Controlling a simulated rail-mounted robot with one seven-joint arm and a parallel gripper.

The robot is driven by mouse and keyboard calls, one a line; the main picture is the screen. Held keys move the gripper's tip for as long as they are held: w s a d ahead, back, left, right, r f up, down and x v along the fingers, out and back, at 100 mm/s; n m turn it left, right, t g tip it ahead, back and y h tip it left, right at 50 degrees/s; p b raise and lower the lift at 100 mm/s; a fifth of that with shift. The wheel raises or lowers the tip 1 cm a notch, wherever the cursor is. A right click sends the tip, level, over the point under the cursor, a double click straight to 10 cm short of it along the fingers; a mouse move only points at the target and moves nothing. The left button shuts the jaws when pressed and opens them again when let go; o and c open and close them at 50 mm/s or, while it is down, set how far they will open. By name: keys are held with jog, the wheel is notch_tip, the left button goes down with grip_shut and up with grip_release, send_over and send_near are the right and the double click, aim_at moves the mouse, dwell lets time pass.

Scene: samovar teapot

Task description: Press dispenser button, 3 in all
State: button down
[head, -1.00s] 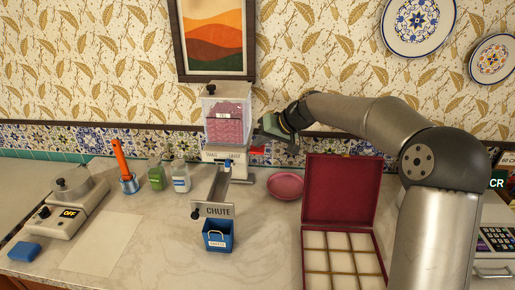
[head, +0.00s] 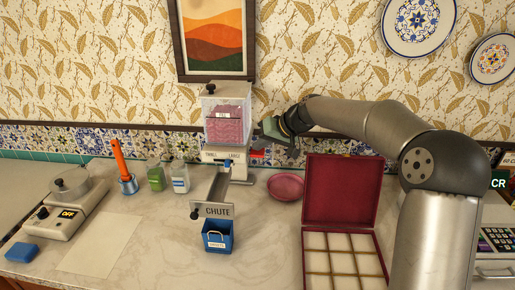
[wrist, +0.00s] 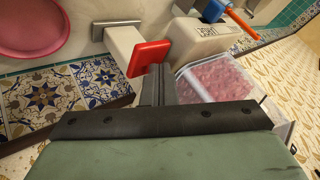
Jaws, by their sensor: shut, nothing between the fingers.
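The dispenser (head: 228,122) stands by the back wall, with a clear hopper holding pink contents. Its red button (wrist: 149,58) is a flat paddle on a white block at the dispenser's side; in the head view only a sliver of red (head: 257,153) shows below my gripper. My gripper (wrist: 158,72) is shut and empty, its fingertips right at the red button's edge in the wrist view. I cannot tell whether they touch it. In the head view my gripper (head: 277,143) is just right of the dispenser. The chute (head: 212,210) slopes forward above a blue bin (head: 217,240).
A pink dish (head: 286,186) and an open maroon box (head: 340,190) with pale compartments stand to the right. A pale sheet lies on the front-left counter.

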aim_at(261, 152)
jog(key=shift+f, duration=0.4)
jog(key=shift+r, duration=0.1)
jog(key=shift+r+p, duration=0.75)
jog(key=shift+r, duration=0.9)
jog(key=shift+r, duration=0.15)
notch_tip(261, 152, up, 5)
jog(key=p, duration=0.3)
jog(key=shift+f, duration=0.2)
dwell(1.9)
